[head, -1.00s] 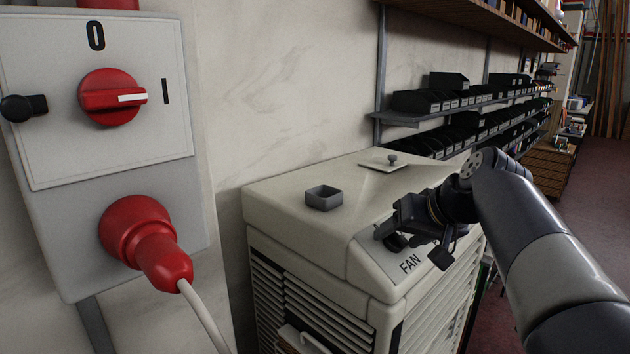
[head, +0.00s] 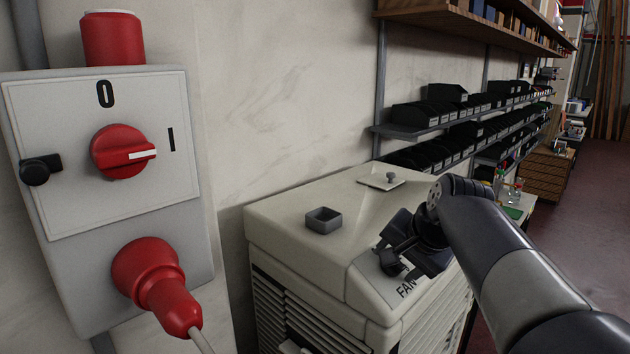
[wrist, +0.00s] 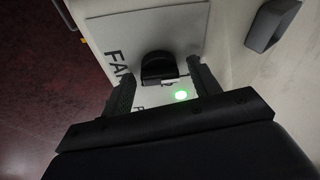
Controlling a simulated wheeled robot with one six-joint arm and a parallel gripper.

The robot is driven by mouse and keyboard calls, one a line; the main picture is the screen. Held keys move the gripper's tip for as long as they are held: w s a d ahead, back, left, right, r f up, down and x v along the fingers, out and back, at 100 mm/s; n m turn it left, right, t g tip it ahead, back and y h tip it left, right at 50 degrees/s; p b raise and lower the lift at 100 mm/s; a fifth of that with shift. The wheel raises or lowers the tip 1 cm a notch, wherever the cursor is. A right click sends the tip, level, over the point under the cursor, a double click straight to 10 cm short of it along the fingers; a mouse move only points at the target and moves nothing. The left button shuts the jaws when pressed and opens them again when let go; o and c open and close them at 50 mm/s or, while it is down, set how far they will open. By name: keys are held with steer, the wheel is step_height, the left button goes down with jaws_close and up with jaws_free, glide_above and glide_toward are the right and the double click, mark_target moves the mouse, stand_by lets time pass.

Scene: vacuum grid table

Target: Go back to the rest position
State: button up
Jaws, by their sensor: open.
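My gripper (head: 393,257) is at the end of my arm, over the sloped FAN panel of the beige cabinet (head: 290,212). In the wrist view my gripper (wrist: 163,88) is open, with its two fingers apart. A black knob (wrist: 158,68) on the panel shows between the fingers, and nothing is visibly held. I cannot tell how far the fingertips are from the knob.
A switch box (head: 60,200) with a red rotary switch (head: 122,152) and red plug (head: 155,285) stands at left. Shelves of black bins (head: 420,116) line the wall.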

steer(key=m+p, duration=0.2)
steer(key=m, duration=0.2)
steer(key=shift+r+g+h, duration=0.15)
steer(key=shift+g+h, duration=0.25)
steer(key=shift+w+m+g+p, duration=0.1)
steer(key=shift+m+g+p, duration=0.2)
steer(key=shift+m+p, duration=1.05)
steer(key=shift+m, duration=0.35)
